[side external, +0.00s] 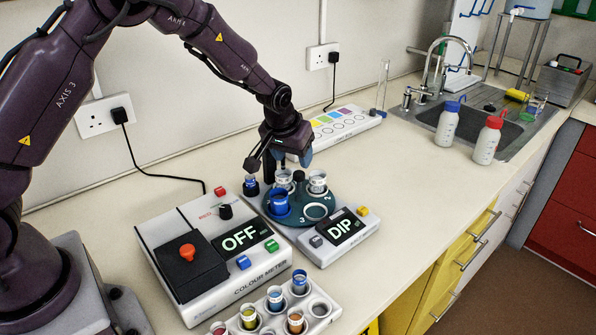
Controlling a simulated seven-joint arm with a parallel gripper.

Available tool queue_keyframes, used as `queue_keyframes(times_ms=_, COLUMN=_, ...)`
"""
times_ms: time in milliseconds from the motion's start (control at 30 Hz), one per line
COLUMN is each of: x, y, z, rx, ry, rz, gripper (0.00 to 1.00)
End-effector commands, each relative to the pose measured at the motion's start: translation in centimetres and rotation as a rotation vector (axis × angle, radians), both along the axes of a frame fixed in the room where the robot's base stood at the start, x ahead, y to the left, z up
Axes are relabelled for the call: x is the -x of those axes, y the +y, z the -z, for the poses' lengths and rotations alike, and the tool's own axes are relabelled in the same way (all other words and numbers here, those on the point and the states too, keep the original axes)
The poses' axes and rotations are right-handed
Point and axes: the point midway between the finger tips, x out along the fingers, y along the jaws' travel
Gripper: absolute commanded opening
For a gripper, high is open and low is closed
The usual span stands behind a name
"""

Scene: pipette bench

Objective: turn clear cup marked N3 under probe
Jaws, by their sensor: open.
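A dark teal turntable (293,219) sits on a grey unit (362,236) whose display reads DIP. A blue-filled cup (278,204) stands at its front left, and two clear cups stand at its back left (284,179) and back right (317,182). The front-right place (316,212), near a number 3, looks empty. I cannot read N3 on any cup. My gripper (279,161) is open above the back of the turntable, fingers spread, apparently holding nothing. I cannot clearly make out the probe; a small blue-and-dark piece (251,187) stands at the turntable's left edge.
A colour meter (205,250) reading OFF stands left of the turntable. A white rack (272,318) with several coloured cups is in front. A strip with coloured squares (335,128) lies behind. Blue-capped (448,124) and red-capped (486,140) bottles stand by the sink. The counter right of the turntable is clear.

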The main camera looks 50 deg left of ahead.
Motion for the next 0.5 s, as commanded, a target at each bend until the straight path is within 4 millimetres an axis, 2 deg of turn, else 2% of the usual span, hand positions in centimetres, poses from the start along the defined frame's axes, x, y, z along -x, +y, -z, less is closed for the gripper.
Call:
queue_keyframes(times_ms=33, x=-0.3, y=0.2, z=1.2, rx=0.0, ry=0.004, rz=-0.001, gripper=0.56)
queue_keyframes(times_ms=200, x=-1.4, y=0.6, z=4.0, rx=0.0, ry=0.003, rz=0.001, gripper=0.56)
queue_keyframes(times_ms=333, x=-2.0, y=0.8, z=5.3, rx=0.0, ry=0.001, rz=0.001, gripper=0.56)
queue_keyframes(times_ms=500, x=-2.3, y=0.9, z=6.0, rx=0.0, ry=0.001, rz=0.001, gripper=0.56)
